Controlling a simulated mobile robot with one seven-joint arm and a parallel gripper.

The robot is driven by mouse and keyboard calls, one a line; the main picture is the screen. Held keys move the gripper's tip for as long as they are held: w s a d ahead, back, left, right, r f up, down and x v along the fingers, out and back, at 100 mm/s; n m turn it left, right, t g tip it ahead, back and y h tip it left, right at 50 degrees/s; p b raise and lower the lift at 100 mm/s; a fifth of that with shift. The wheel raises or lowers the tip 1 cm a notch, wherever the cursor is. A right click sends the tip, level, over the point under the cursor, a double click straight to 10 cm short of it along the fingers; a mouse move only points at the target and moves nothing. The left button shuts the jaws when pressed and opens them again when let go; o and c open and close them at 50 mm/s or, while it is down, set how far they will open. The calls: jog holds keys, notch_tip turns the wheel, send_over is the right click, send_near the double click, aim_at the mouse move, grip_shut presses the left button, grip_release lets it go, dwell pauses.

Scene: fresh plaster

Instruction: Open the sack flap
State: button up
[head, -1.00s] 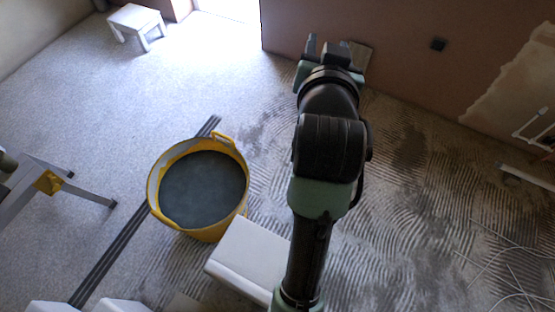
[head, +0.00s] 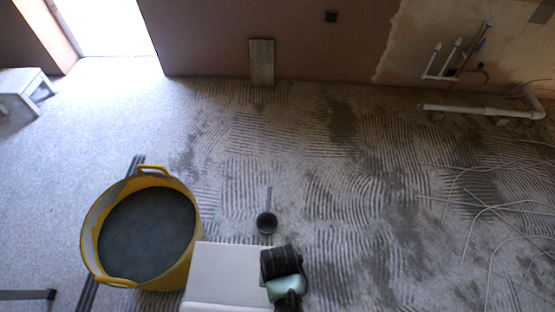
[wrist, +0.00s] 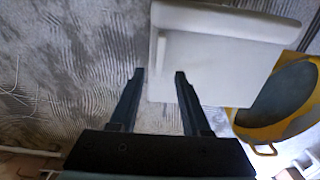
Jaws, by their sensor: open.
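A smooth white block-like object (head: 228,272) stands beside the yellow bucket in the head view, cut off by the bottom edge. It may be the sack, but I cannot tell for sure. In the wrist view the white object (wrist: 225,60) fills the upper middle, with a narrow raised strip (wrist: 161,55) near its left edge that may be the flap. My gripper (wrist: 159,74) is open and empty, its fingertips near the object's lower left edge in the picture. I cannot tell their height above it. The head view does not show the fingers.
A yellow bucket (head: 190,250) holding dark grey material stands left of the white object. A dark cup-like thing with a handle (head: 267,223) lies on the ridged floor behind it. White pipes (head: 480,110) and loose pale wires (head: 490,210) are at the right. A white stool (head: 22,82) is at far left.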

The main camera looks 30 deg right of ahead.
notch_tip(320, 180, down, 9)
jog(key=b, duration=0.2)
jog(key=shift+f+b, duration=0.1)
jog(key=shift+b, duration=0.3)
grip_shut()
dwell(1.1)
